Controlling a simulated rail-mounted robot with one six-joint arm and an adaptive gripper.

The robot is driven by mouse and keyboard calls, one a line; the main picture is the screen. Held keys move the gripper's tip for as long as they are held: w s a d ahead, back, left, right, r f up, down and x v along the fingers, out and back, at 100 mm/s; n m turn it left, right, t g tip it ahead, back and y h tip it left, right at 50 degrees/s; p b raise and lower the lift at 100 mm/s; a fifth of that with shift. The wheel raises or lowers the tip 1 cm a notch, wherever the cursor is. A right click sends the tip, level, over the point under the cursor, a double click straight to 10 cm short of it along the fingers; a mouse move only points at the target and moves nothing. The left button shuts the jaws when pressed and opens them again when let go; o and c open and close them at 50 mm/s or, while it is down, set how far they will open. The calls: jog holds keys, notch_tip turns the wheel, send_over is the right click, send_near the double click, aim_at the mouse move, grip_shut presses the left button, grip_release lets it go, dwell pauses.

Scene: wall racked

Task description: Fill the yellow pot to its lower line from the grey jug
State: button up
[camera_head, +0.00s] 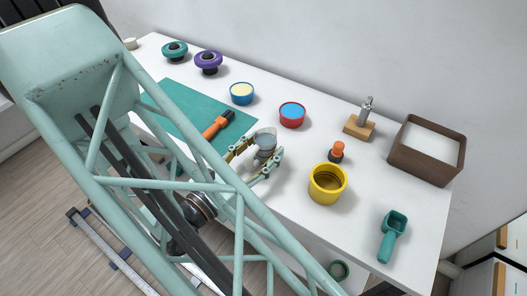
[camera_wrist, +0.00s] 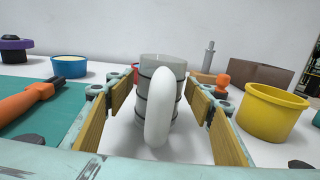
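The grey jug (camera_head: 264,145) stands on the white table near its middle. In the wrist view, the jug (camera_wrist: 161,66) has dark bands, and its white handle faces the camera. My gripper (camera_head: 262,153) is open, with a finger on either side of the jug. In the wrist view, my gripper's (camera_wrist: 160,88) yellowish pads appear slightly apart from it. The yellow pot (camera_head: 326,192) stands upright to the right of the jug, and it also shows in the wrist view (camera_wrist: 268,116). I cannot make out its lines or any liquid in it; the jug's contents are also unclear.
An orange-topped object (camera_head: 337,151) stands just behind the pot, and a teal scoop (camera_head: 391,238) lies to its right. Behind are a red cup (camera_head: 292,119), a blue cup (camera_head: 241,98) and a brown box (camera_head: 421,166). An orange-handled tool (camera_head: 216,126) lies on the green mat (camera_head: 185,107).

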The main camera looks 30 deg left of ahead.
aim_at(257, 145)
jog(key=c, duration=0.8)
jog(key=shift+r, duration=0.2)
jog(key=shift+r+p, duration=0.65)
jog(key=shift+r, duration=0.95)
jog(key=s+d, duration=0.2)
jog(key=s, duration=0.2)
jog(key=s+d+r+p, duration=0.1)
jog(key=s+d, duration=0.2)
jog(key=s, duration=0.2)
jog(key=s+d+p, duration=0.1)
jog(key=s+d, duration=0.1)
jog(key=s, duration=0.3)
jog(key=shift+d+r, duration=0.2)
jog(key=shift+s, duration=0.1)
jog(key=shift+o, duration=1.4)
jog(key=shift+c, duration=1.3)
